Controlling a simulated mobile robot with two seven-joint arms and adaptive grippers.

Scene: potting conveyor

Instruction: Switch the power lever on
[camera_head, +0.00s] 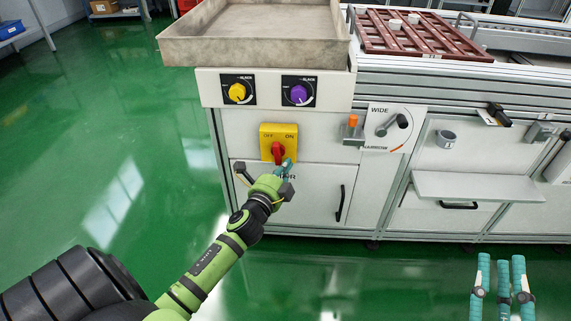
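The power switch is a yellow box (267,133) marked OFF on its left and ON on its right, on the white cabinet front. Its red lever (277,151) points roughly downward, between the two marks. My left gripper (282,170) is just below the lever, with teal finger parts close to its lower end. I cannot tell whether they touch it. The forearm and hand hide much of this gripper, so its opening is unclear. My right gripper (503,285) is at the bottom right, far from the switch, with its teal fingers spread and empty.
Above the switch are a yellow knob (237,93) and a purple knob (298,94), under a grey tray (250,61). Right of it are an orange-topped lever (353,130) and a WIDE dial panel (393,137). Green floor (110,150) is clear at left.

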